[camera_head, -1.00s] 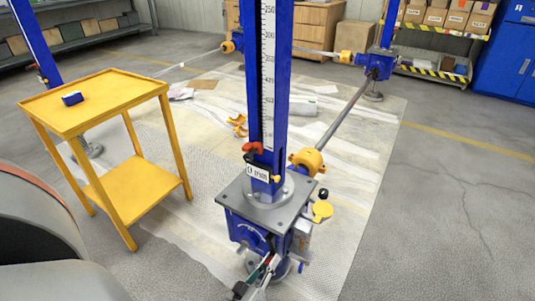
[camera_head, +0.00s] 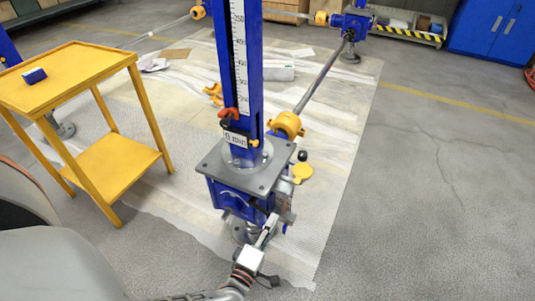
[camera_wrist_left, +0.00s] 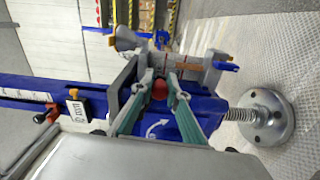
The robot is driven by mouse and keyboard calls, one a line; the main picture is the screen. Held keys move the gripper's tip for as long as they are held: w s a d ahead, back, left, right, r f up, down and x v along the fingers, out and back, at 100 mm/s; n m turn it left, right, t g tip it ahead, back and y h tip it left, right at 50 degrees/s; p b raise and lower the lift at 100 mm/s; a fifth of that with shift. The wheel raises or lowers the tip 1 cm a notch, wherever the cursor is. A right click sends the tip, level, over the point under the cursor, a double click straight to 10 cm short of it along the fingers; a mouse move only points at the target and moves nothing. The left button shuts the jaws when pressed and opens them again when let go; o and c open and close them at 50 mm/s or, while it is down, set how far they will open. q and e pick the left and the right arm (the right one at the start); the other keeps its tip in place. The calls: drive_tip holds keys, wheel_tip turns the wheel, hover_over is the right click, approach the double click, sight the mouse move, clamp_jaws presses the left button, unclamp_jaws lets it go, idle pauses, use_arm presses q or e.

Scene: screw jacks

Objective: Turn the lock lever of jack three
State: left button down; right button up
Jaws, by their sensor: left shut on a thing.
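A red ball knob (camera_wrist_left: 159,89), apparently the lock lever's end, sits between the green-padded fingertips. My left gripper (camera_head: 270,228) is at the jack's lower body, shut on this knob; its fingers also show in the left wrist view (camera_wrist_left: 159,92). The lever's shaft is mostly hidden. My right gripper is not in view.
A yellow two-shelf table (camera_head: 75,75) with a small blue block (camera_head: 34,76) stands at the left. A grey rod with a yellow coupling (camera_head: 287,125) runs from the jack to another jack (camera_head: 350,25). The floor at the right is clear.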

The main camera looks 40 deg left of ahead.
use_arm(q)
drive_tip(key=shift+d+r+n, duration=0.1)
drive_tip(key=shift+r+n, duration=0.4)
drive_tip(key=shift+n, duration=0.4)
drive_tip(key=shift+d+r+n+p, duration=0.2)
drive_tip(key=shift+r+n+p, duration=0.1)
drive_tip(key=shift+r+n, duration=0.65)
drive_tip(key=shift+n, duration=0.45)
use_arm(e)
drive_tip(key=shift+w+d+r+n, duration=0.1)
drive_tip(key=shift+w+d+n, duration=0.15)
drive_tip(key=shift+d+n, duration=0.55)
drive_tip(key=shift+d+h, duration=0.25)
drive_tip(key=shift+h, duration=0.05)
use_arm(q)
drive_tip(key=shift+r, duration=0.1)
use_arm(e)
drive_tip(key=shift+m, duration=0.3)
use_arm(q)
drive_tip(key=c, duration=2.2)
unclamp_jaws()
drive_tip(key=shift+o, duration=1.1)
drive_tip(key=shift+r, duration=0.1)
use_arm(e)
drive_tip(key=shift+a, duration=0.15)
use_arm(q)
drive_tip(key=shift+s, duration=0.1)
